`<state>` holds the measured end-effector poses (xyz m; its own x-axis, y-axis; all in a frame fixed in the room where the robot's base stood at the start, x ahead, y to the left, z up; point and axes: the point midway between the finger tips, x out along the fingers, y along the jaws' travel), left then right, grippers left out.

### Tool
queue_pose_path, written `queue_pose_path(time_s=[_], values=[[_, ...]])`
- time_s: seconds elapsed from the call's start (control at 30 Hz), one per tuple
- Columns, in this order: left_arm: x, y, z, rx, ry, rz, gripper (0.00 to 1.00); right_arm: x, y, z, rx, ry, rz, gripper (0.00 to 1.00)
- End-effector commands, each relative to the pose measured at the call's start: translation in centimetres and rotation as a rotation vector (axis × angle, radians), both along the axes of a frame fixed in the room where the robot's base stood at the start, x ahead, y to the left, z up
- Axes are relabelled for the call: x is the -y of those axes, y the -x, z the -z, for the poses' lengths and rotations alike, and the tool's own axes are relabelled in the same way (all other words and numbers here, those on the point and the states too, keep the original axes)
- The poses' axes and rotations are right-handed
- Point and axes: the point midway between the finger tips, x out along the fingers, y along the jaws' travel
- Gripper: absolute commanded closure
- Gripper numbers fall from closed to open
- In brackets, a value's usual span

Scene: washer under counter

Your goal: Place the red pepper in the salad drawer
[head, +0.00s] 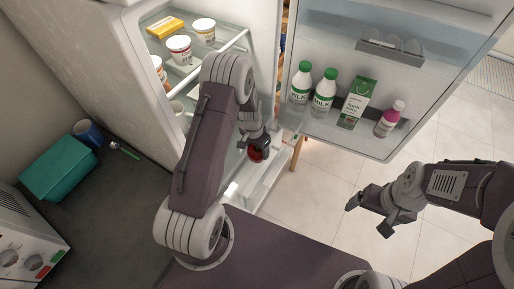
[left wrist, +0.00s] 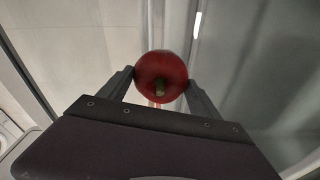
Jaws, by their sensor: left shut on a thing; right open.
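The red pepper (left wrist: 161,72) is round with a green stem and sits between the fingertips of my left gripper (left wrist: 161,82) in the left wrist view. In the head view, my left gripper (head: 257,146) is shut on the red pepper (head: 256,155), at the lower front of the open fridge. The pale, see-through salad drawer (head: 262,187) is low in the fridge, close to the pepper. I cannot tell whether the pepper is inside it or above it. My right gripper (head: 372,206) is open and empty, over the floor at the right.
The open fridge door (head: 345,140) carries two milk bottles (head: 312,88), a green carton (head: 357,102) and a pink bottle (head: 390,118). Tubs (head: 180,49) and a yellow box (head: 165,27) stand on the upper shelf. A teal box (head: 57,168) is on the dark counter at left.

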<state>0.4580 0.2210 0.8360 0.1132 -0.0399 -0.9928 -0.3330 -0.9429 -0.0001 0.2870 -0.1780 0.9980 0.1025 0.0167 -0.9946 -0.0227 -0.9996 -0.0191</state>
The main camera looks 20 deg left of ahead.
Motion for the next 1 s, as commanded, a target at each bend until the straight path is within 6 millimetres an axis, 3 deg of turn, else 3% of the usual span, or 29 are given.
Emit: queue_pose_path(time_s=[0.13, 0.17, 0.2, 0.23, 0.5, 0.63, 1.0], values=[[0.0, 0.0, 0.5, 0.0, 0.0, 0.0, 0.71, 0.0, 0.0, 0.5, 0.0, 0.0, 0.0, 0.12], [0.0, 0.0, 0.3, 0.0, 0.0, 0.0, 0.19, 0.0, 0.0, 0.3, 0.0, 0.0, 0.0, 0.12], [0.0, 0.0, 0.3, 0.0, 0.0, 0.0, 0.08, 0.0, 0.0, 0.3, 0.0, 0.0, 0.0, 0.12], [0.0, 0.0, 0.3, 0.0, 0.0, 0.0, 0.05, 0.0, 0.0, 0.3, 0.0, 0.0, 0.0, 0.12], [0.0, 0.0, 0.2, 0.0, 0.0, -0.001, 0.05, 0.0, 0.0, 0.2, 0.0, 0.0, 0.0, 0.12], [0.0, 0.0, -0.8, 0.002, 0.0, -0.001, 0.05, 0.0, 0.0, 0.0, 0.0, 0.0, 0.0, 0.12], [-0.4, 1.0, -9.5, 0.004, 0.0, -0.001, 0.05, 0.0, 0.0, 0.3, 0.0, 0.0, 0.0, 0.12]])
